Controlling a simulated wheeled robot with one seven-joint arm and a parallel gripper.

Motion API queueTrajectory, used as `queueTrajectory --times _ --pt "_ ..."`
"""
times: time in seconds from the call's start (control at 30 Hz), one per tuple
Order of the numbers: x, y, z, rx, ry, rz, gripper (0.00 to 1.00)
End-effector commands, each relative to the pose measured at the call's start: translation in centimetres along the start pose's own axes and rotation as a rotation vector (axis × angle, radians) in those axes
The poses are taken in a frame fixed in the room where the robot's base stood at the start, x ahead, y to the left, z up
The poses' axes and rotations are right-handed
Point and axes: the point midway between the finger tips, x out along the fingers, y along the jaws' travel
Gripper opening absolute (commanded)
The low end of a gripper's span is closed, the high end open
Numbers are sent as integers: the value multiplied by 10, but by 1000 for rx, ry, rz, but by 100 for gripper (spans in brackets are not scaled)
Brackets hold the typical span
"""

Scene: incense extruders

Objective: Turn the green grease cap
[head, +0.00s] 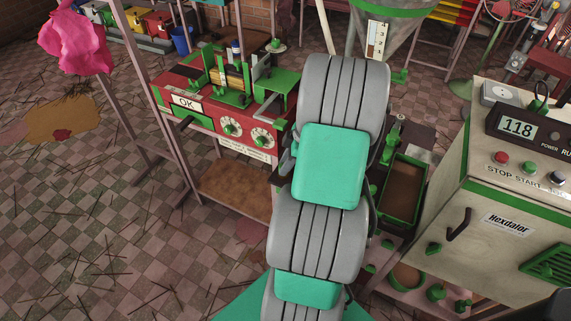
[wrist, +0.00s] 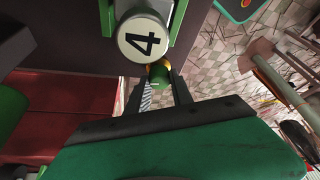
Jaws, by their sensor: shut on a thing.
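The green grease cap (wrist: 162,78) is a small green cylinder with a brass-coloured part beside it, seen in the wrist view just below a round white plate marked 4 (wrist: 143,39). My gripper (wrist: 157,80) has its two dark fingers on either side of the cap and is shut on it. The white plate partly covers the area above the cap. In the head view my own arm hides the gripper and the cap.
A red and green machine (head: 215,108) with dials and an OK sign stands left of my arm. A pale cabinet (head: 490,205) with a 118 display stands at the right. A green-rimmed tray (head: 424,186) lies between. The tiled floor at the left is mostly open.

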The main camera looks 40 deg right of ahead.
Motion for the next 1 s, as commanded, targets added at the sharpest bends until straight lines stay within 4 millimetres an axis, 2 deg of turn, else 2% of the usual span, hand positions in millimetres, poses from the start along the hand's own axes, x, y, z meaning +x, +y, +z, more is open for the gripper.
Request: queueTrajectory --times 0.2,0.43,0.47,0.5,0.73,1.0 --pt "0 0 0 165 0 72 0" --pt "0 0 0 168 0 72 0" --pt "0 0 0 167 0 72 28" --pt "0 0 0 167 0 72 31" --pt "0 0 0 167 0 71 49" --pt "-4 0 0 166 0 72 49"
